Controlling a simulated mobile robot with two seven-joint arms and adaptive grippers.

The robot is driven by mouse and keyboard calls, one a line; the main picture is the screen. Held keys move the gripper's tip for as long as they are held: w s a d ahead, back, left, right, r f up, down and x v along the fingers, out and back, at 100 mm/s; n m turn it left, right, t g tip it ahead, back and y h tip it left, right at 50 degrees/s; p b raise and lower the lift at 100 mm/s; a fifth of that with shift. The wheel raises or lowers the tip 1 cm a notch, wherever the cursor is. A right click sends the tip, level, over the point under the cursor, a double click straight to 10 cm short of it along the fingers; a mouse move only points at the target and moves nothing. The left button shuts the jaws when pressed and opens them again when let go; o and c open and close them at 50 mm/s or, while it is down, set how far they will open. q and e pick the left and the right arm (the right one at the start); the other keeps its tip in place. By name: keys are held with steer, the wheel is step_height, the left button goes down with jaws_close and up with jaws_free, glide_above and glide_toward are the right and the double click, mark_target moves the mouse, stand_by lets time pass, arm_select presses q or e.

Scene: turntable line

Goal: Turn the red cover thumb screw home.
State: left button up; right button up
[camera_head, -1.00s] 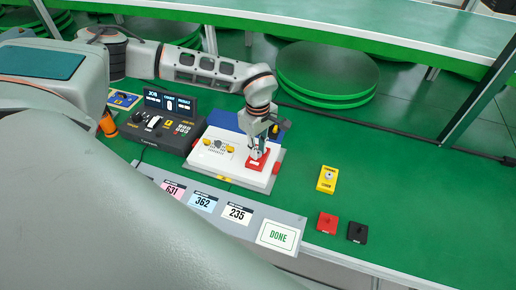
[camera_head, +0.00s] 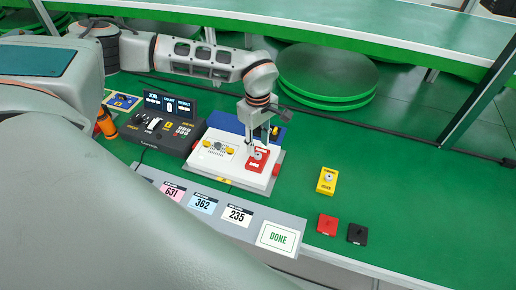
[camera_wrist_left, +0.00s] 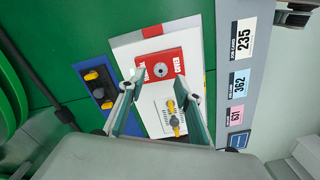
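The red cover (camera_head: 258,160) lies on the right part of the white unit (camera_head: 222,167) on the table. Its round grey thumb screw (camera_head: 258,155) sits at the cover's middle; it also shows in the left wrist view (camera_wrist_left: 160,70). How far the screw is turned in cannot be read. My left gripper (camera_head: 257,146) hangs just above the cover. In the left wrist view its two fingers (camera_wrist_left: 159,80) are spread, with nothing gripped between them, and the screw lies just beyond the fingertips. My right gripper is not in view.
A dark console with a display (camera_head: 170,125) stands left of the unit. A yellow block (camera_head: 327,181), a red piece (camera_head: 327,225) and a black piece (camera_head: 357,234) lie to the right. A grey strip with number cards and a DONE card (camera_head: 278,237) runs in front. The right side is mostly clear.

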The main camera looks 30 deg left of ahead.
mark_target(258, 154)
arm_select(q)
step_height(258, 154, up, 9)
steer(key=shift+f, duration=0.2)
stand_by(0.6)
